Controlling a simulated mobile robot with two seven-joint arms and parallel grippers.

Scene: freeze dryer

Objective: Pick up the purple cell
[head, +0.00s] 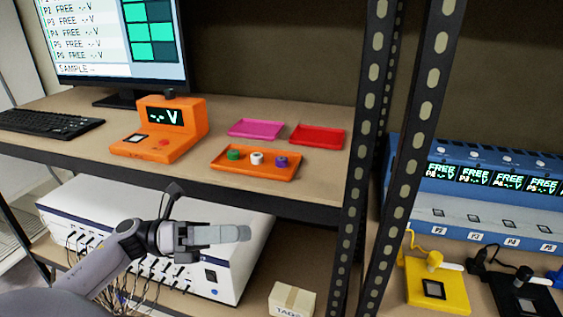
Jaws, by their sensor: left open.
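The purple cell (281,161) is a small short cylinder standing at the right end of an orange tray (255,174) on the bench. A white cell (257,158) and a green cell (233,155) stand to its left in the same tray. My left gripper (245,233) is in front of and below the bench edge, seen from the side and pointing right. It is open and empty, apart from the cells. My right gripper is not in view.
An orange meter (170,130) stands left of the tray. A magenta tray (256,128) and a red tray (318,136) lie behind. Black perforated posts (368,130) rise on the right. A white instrument (110,222) and a carton (292,301) sit on the lower shelf.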

